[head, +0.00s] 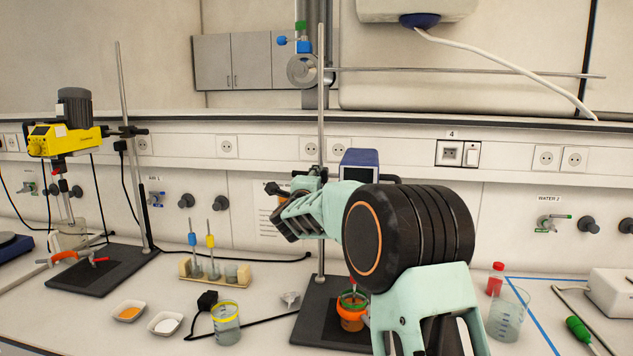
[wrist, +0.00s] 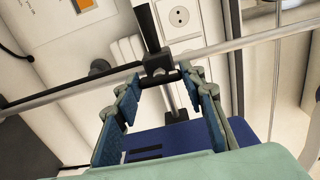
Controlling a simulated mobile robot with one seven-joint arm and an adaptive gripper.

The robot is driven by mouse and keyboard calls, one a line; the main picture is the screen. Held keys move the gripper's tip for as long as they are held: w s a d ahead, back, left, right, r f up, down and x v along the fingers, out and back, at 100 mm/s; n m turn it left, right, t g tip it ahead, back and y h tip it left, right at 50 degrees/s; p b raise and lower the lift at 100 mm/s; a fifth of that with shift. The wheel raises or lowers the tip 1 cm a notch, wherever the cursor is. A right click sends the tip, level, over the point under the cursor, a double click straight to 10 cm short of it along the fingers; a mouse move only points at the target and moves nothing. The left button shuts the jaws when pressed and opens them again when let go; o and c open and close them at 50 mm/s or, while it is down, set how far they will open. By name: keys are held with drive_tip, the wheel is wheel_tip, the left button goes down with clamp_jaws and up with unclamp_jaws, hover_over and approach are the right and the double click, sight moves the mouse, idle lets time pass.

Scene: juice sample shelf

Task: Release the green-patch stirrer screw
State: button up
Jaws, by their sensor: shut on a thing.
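The dark blue stirrer (head: 360,164) is mounted on a tall metal stand rod (head: 321,110), partly behind my arm in the head view. In the wrist view, a black clamp (wrist: 157,62) sits on the rod, with a dark screw bar (wrist: 160,78) between my fingertips. My gripper (wrist: 161,80) is shut on this screw; its blue-padded fingers stand on either side. The gripper (head: 308,181) also shows small beside the rod in the head view. No green patch is clear on the screw. Below the stirrer, a green-rimmed vessel (head: 352,299) sits in an orange holder.
A yellow stirrer (head: 65,138) stands on another stand at left. A wooden rack (head: 213,276), two small dishes (head: 128,312) and a yellow-rimmed beaker (head: 226,325) are on the bench. A clear beaker (head: 507,318) and red-capped bottle (head: 495,279) stand at right.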

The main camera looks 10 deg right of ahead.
drive_tip(key=shift+n, duration=0.3)
drive_tip(key=o, duration=1.2)
drive_tip(key=shift+c, duration=0.2)
drive_tip(key=v, duration=1.2)
